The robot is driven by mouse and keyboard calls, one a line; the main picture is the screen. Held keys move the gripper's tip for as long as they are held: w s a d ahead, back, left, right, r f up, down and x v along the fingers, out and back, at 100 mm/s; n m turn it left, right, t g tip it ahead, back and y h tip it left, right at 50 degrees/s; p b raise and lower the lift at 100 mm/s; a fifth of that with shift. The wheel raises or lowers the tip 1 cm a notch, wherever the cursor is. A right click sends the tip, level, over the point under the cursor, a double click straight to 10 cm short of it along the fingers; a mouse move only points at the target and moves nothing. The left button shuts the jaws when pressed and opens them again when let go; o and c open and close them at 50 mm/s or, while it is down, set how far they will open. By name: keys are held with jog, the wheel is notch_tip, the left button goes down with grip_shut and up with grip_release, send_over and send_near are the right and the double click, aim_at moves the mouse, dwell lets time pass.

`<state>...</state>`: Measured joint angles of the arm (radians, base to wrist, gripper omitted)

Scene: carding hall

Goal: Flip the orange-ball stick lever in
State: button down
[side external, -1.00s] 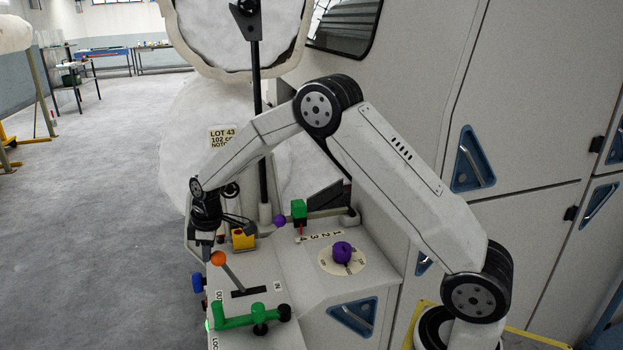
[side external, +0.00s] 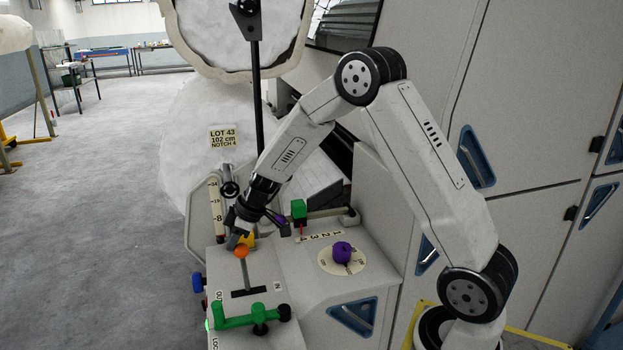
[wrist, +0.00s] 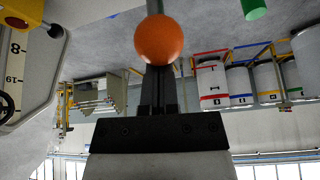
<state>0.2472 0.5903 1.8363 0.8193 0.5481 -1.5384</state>
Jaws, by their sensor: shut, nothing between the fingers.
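The orange-ball lever (side external: 241,251) stands nearly upright in its dark slot (side external: 238,294), leaning slightly left. The slot lies between the OUT label (side external: 218,298) on the left and the label at its right (side external: 277,285). My gripper (side external: 232,243) is shut and empty, with its fingertips at the upper left of the ball. In the wrist view, the orange ball (wrist: 164,40) sits right at the tips of my closed fingers (wrist: 158,88). I cannot tell for sure whether they touch.
A green handle (side external: 235,321) lies in front of the slot. A purple knob (side external: 342,251) on a dial stands to the right. A blue knob (side external: 197,282) sticks out left.

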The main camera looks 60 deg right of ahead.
jog(key=shift+s+d+t+y, duration=0.3)
jog(key=shift+s+d, duration=0.4)
jog(key=s+d+f, duration=0.1)
jog(key=s+d, duration=0.4)
jog(key=shift+f, duration=0.25)
jog(key=shift+a, duration=0.1)
jog(key=w+a+r, duration=0.2)
jog(key=w+r, duration=0.1)
jog(key=s+d+r, duration=0.5)
jog(key=r, duration=0.1)
jog(key=shift+s, duration=0.3)
dwell(0.4)
